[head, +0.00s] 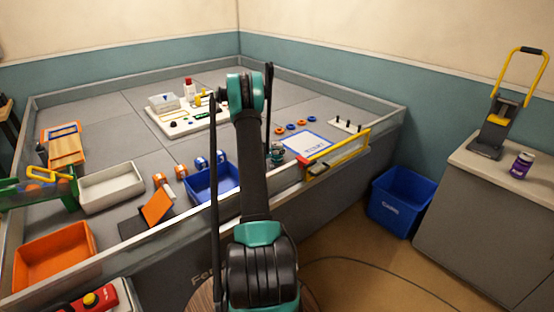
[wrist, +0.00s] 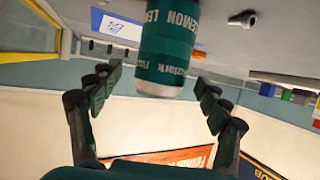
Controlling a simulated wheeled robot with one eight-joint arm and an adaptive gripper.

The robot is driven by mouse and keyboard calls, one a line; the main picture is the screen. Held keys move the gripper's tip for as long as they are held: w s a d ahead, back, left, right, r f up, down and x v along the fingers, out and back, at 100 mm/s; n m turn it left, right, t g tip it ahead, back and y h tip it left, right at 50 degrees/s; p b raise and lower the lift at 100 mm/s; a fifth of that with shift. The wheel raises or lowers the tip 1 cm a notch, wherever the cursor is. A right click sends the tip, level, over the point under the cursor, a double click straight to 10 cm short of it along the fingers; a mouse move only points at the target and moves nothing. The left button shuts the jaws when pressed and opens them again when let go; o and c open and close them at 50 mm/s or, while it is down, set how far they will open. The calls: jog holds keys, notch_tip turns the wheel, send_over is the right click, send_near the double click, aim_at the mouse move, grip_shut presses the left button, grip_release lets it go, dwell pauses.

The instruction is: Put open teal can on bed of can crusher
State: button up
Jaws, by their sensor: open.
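The teal can (wrist: 167,50), marked LEMON, shows large in the wrist view, between and a little beyond my fingertips. In the head view a small teal can (head: 277,154) stands inside the near rail of the big grey table, just right of my arm. My gripper (wrist: 159,80) is open, with a finger on each side of the can and visible gaps to both. In the head view my arm hides the gripper. The can crusher (head: 495,128), black and grey with a yellow handle raised, stands on the grey cabinet at the right. Its bed is partly visible.
A purple can (head: 521,165) stands beside the crusher on the cabinet (head: 510,185). A blue bin (head: 400,202) is on the floor between table and cabinet. A yellow-framed gate (head: 337,157) is on the table rail near the teal can. A blue tray (head: 213,183) lies left of my arm.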

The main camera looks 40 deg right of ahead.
jog(key=x, duration=0.3)
jog(key=shift+w+d+f, duration=0.1)
jog(key=shift+w+d, duration=0.05)
jog(key=shift+w, duration=0.1)
jog(key=shift+c, duration=0.5)
jog(key=c, duration=0.8)
jog(key=shift+c, duration=0.3)
